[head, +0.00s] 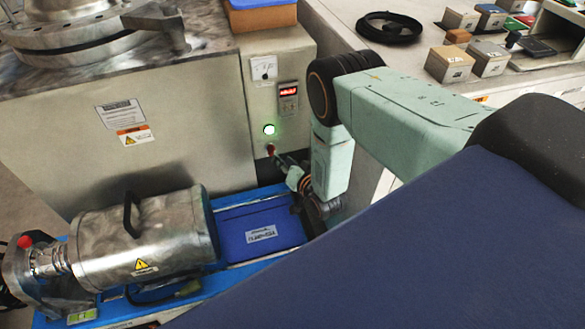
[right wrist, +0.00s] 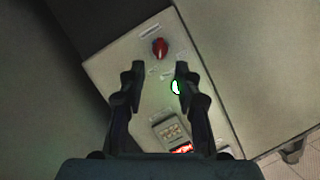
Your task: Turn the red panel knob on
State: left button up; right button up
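The red knob (right wrist: 160,48) sits on a pale control panel (right wrist: 118,72) in the right wrist view, just beyond my fingertips and centred between them. In the head view the red knob (head: 270,149) shows small, below a lit green lamp (head: 269,129). My right gripper (right wrist: 159,72) is open, with its two fingers apart and nothing between the tips. In the head view my right gripper (head: 280,160) is close to the panel beside the knob. I cannot tell whether it touches the knob. My left gripper is not in view.
The panel also bears a gauge (head: 263,68) and a red lit display (head: 288,90). A metal cylinder machine (head: 150,240) and a blue box (head: 262,222) stand below it. Several blocks and a black cable coil (head: 391,27) lie on the right bench.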

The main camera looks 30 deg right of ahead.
jog(key=shift+v, duration=2.35)
